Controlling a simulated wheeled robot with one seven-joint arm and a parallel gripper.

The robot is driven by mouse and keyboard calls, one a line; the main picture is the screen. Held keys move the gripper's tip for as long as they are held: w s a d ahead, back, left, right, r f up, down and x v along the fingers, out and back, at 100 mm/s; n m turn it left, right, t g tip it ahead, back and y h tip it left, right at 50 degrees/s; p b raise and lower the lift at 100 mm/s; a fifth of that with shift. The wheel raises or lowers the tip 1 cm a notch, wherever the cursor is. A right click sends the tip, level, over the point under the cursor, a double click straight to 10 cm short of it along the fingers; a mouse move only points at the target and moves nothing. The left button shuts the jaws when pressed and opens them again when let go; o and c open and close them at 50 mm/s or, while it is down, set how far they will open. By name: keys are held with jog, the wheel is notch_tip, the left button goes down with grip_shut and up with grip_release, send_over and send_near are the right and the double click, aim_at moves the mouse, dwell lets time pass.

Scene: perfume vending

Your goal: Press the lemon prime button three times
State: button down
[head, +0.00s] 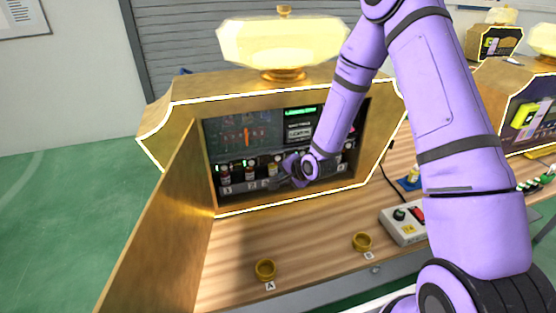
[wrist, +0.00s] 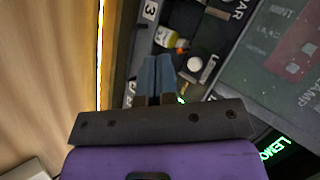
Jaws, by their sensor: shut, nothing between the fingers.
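The gold perfume machine (head: 170,112) stands on the wooden table with its front open. Inside is a row of small bottles (head: 223,174) above number labels, with a dark panel behind. My gripper (head: 273,184) reaches into the opening at the row. In the wrist view its blue-grey fingers (wrist: 158,66) are together and empty. Just past them are a yellow-labelled bottle (wrist: 166,38) beside the label 3 (wrist: 150,10) and a round white part (wrist: 195,64). Green lettering reading "LEMO" (wrist: 275,149) shows at lower right. I cannot tell which part is the lemon prime button, or whether the fingertips touch anything.
The open gold door (head: 160,235) stands to the left of the opening. A control box (head: 402,224) with a red switch is at right. The wood between the machine and cups is clear.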

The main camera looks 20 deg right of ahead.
jog(key=shift+w, duration=2.35)
jog(key=shift+w, duration=0.15)
jog(key=shift+w, duration=0.3)
jog(key=shift+w, duration=0.45)
dwell(0.9)
jog(key=shift+s, duration=0.9)
jog(key=shift+s, duration=2.5)
dwell(0.5)
